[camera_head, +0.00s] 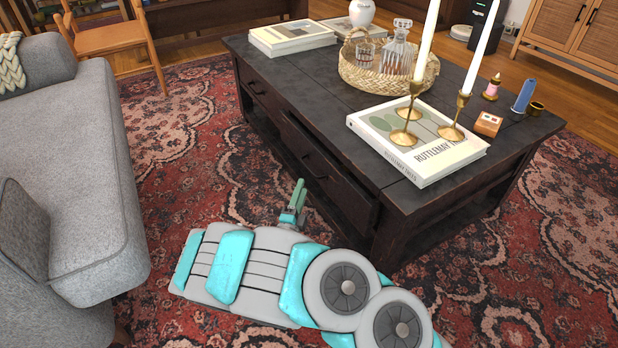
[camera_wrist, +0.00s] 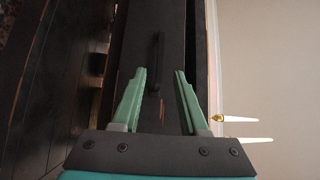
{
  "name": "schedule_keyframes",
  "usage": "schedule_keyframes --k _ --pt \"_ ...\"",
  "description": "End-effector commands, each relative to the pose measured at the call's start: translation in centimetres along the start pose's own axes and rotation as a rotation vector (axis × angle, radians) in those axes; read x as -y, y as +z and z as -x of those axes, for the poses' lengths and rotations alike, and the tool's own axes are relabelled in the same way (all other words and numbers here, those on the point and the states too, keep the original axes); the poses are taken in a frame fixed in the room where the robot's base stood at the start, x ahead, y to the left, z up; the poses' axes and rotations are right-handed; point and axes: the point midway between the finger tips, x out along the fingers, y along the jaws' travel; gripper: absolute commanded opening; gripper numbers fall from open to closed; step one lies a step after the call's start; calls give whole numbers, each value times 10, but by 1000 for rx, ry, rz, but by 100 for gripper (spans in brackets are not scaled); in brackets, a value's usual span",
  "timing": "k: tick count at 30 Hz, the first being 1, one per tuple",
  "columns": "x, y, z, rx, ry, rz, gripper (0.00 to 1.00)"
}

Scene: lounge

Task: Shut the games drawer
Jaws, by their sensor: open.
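The dark wooden coffee table (camera_head: 290,80) has drawers along its left side in the head view. The near drawer (camera_head: 343,188) appears to stand out a little from the table's side; how far is hard to tell. Its front (camera_wrist: 165,30) and dark bar handle (camera_wrist: 155,65) also show in the wrist view, which is turned sideways. My gripper (camera_head: 298,190) is low beside the table, just left of that drawer front. In the wrist view my gripper (camera_wrist: 160,73) is open, its green fingers pointing at the drawer front around the handle's line, with nothing between them. Contact cannot be told.
On the table top are a book (camera_head: 440,160) bearing brass candlesticks with white candles, a wicker tray (camera_head: 350,75) with a decanter, and small items. A grey sofa (camera_head: 90,180) stands at left. Patterned rug (camera_head: 190,130) lies free between sofa and table.

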Motion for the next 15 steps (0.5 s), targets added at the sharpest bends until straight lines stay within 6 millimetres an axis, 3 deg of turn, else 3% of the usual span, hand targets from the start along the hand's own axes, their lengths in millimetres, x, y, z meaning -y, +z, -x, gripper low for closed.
schedule_keyframes --k 5,15 --pt "-1 0 -15 4 0 4 43" --pt "-1 0 -64 1 -1 2 43"
